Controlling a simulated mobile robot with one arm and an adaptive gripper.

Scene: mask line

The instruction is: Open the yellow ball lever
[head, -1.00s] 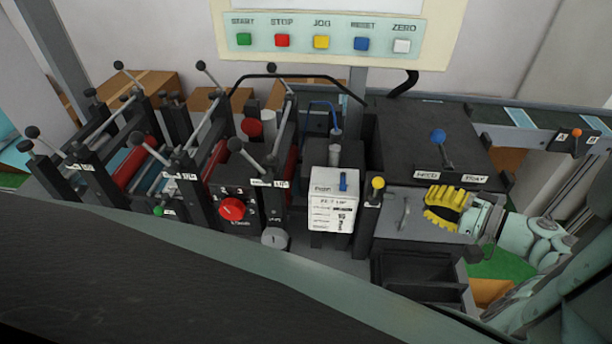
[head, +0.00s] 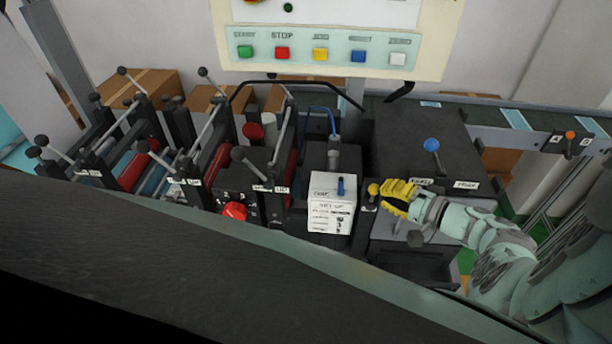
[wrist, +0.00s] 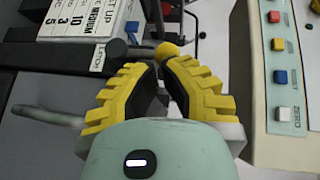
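The yellow ball lever (head: 373,189) stands on a dark post right of the white set-up box. Its ball shows in the wrist view (wrist: 166,50) just beyond my fingertips. My gripper (head: 387,196) has yellow ribbed fingers and is immediately right of the ball in the head view. In the wrist view (wrist: 158,63) the fingers slope inward and their tips come together with nothing visibly held between them. I cannot tell whether they touch the ball.
The white set-up box (head: 331,210) with a blue lever stands left of the ball. A dark housing with a blue ball lever (head: 431,145) is behind my gripper. Black-knobbed levers and red rollers (head: 133,166) fill the left. A button panel (head: 320,50) hangs behind.

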